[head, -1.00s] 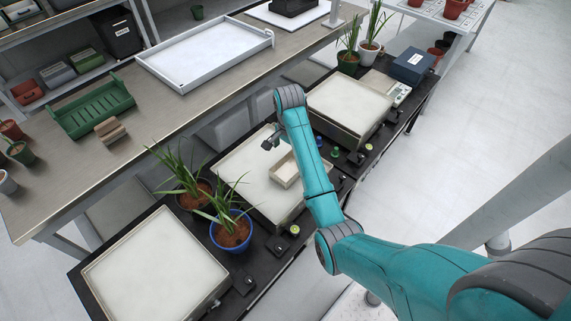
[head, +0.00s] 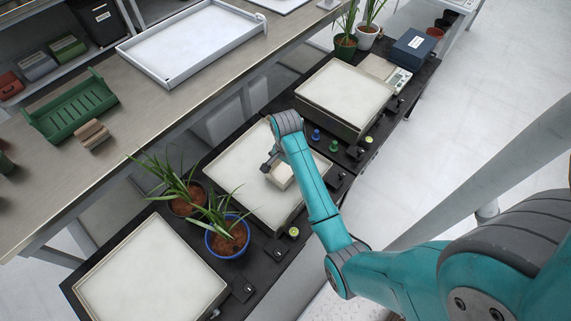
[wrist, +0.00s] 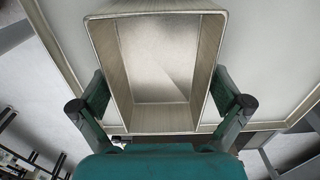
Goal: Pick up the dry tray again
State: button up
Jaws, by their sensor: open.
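The small pale tray (head: 283,176), open-topped and empty, sits on the white top of the middle flat platform (head: 232,163). My arm partly covers it in the head view. My gripper (head: 268,164) is low over the platform at the tray. In the wrist view the tray (wrist: 160,22) fills the upper middle, with its inside bare. My gripper (wrist: 160,88) is open there, one finger on each side of the tray's near end. I cannot tell whether the fingers touch its walls.
Two potted plants, one in a blue pot (head: 228,237), stand left of the tray. Similar platforms lie at the front left (head: 150,275) and further right (head: 345,95). Small knobs (head: 334,146) line the black bench edge. A long workbench holds a large white tray (head: 190,45) and a green rack (head: 72,107).

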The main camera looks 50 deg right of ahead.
jog(key=shift+f, duration=0.25)
jog(key=c, duration=1.1)
jog(key=shift+c, duration=0.2)
